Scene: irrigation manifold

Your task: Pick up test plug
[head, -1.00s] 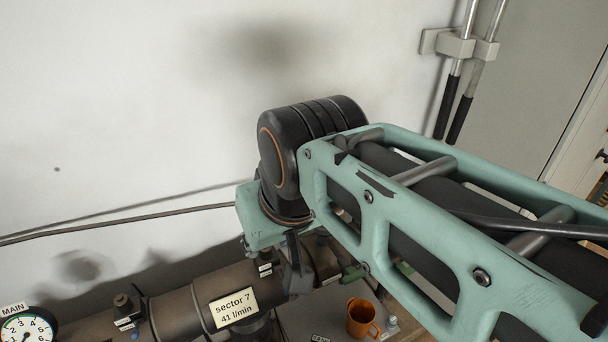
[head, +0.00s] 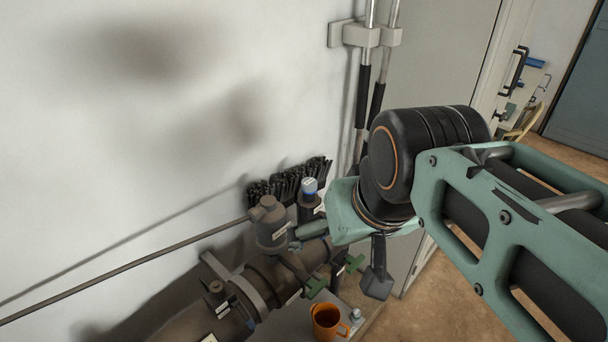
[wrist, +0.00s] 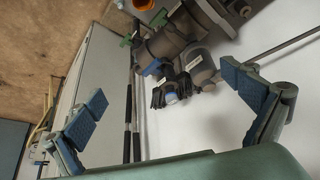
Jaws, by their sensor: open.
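No part is clearly labelled as the test plug, and I cannot tell for sure which one it is. A small pale bottle-like piece with a blue top (head: 356,314) stands beside the orange cup.
The brown manifold pipe (head: 190,318) runs along the white wall, with green valve handles (head: 348,264) and a black brush-like strip (head: 285,184) behind. An orange cup (head: 326,321) stands on the bench below. Vertical poles (head: 364,90) are clipped to the wall. Open floor lies right.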

